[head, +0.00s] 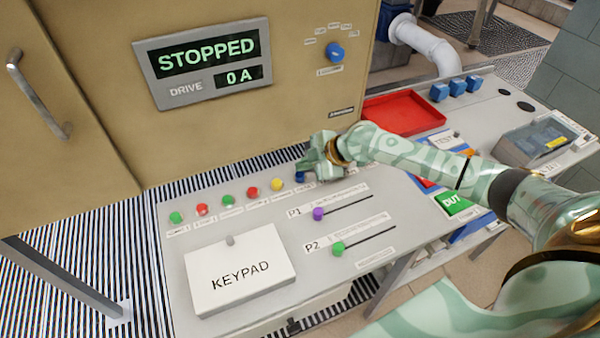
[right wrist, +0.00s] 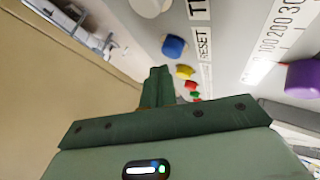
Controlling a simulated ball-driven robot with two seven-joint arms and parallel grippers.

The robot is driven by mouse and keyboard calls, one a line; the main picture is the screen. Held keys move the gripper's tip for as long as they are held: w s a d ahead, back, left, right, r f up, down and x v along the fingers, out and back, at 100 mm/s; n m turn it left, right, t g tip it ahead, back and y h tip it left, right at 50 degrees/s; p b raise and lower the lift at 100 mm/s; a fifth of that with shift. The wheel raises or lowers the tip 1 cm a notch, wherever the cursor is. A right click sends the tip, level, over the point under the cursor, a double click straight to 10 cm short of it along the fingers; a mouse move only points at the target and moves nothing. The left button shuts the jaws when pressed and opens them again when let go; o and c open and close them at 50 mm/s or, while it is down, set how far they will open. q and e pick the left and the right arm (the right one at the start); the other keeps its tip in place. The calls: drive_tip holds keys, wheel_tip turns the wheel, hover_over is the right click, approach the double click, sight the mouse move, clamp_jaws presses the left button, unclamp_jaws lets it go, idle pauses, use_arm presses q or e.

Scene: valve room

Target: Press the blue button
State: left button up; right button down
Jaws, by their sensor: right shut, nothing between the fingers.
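The blue button (head: 299,178) is at the right end of the row of coloured buttons on the grey panel, partly hidden by my right gripper (head: 304,170). It also shows in the right wrist view (right wrist: 174,46), near a label reading RESET. My right gripper is shut and empty, with its fingers close to the blue button at the panel's back edge. In the right wrist view, the shut fingertips (right wrist: 158,72) appear below and left of the blue button, with a gap in the picture. I cannot tell their height over the panel. My left gripper is not in view.
A yellow button (head: 277,184) sits beside the blue one, with red and green buttons further left. A keypad box (head: 240,270) and two sliders, purple (head: 319,214) and green (head: 338,249), are nearer. A cabinet (head: 230,130) with a STOPPED display (head: 202,62) stands behind.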

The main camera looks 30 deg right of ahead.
sight(304, 175)
wheel_tip(304, 175, up, 5)
drive_tip(key=p, duration=0.4)
drive_tip(key=shift+r, duration=0.1)
idle(0.3)
idle(0.5)
